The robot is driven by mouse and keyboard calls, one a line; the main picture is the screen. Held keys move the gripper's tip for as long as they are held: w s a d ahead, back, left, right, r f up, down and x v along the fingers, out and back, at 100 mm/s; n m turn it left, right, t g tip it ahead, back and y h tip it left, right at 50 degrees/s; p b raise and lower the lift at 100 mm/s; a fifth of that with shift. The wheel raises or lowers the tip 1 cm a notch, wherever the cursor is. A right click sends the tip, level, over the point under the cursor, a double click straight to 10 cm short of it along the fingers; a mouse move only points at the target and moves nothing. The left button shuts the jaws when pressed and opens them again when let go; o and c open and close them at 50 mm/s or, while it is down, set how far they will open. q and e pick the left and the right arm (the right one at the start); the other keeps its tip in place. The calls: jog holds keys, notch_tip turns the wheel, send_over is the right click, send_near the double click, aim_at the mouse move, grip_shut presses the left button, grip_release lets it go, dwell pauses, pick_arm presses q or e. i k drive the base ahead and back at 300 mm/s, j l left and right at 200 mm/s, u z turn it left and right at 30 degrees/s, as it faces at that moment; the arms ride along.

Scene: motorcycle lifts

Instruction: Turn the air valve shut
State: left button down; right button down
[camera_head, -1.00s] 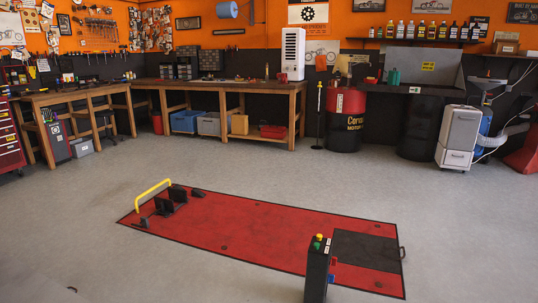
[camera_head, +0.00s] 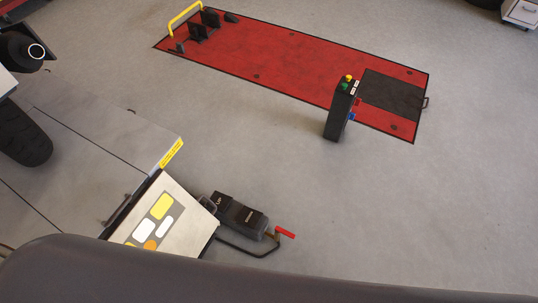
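A small red lever (camera_head: 285,233), which looks like the air valve's handle, sticks out at the right end of a black foot-pedal unit (camera_head: 238,214) on the floor. The pedal unit lies beside the end of a grey lift platform (camera_head: 95,125). A dark hose or bar curves under the pedals to the lever. The lever is small in the picture, and its exact setting cannot be told. Neither of my grippers shows in this view.
A slanted plate (camera_head: 185,215) with yellow and white labels stands left of the pedals. A black tyre (camera_head: 22,135) is on the grey platform. A red floor lift (camera_head: 290,65) and black control post (camera_head: 340,110) stand farther back. Floor right of the lever is clear.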

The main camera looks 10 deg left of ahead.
aim_at(278, 229)
jog(key=k+l, duration=0.15)
jog(key=k, duration=0.4)
jog(key=k+l, duration=0.1)
jog(key=k, duration=0.45)
jog(key=k+l, duration=0.15)
jog(key=k, duration=0.35)
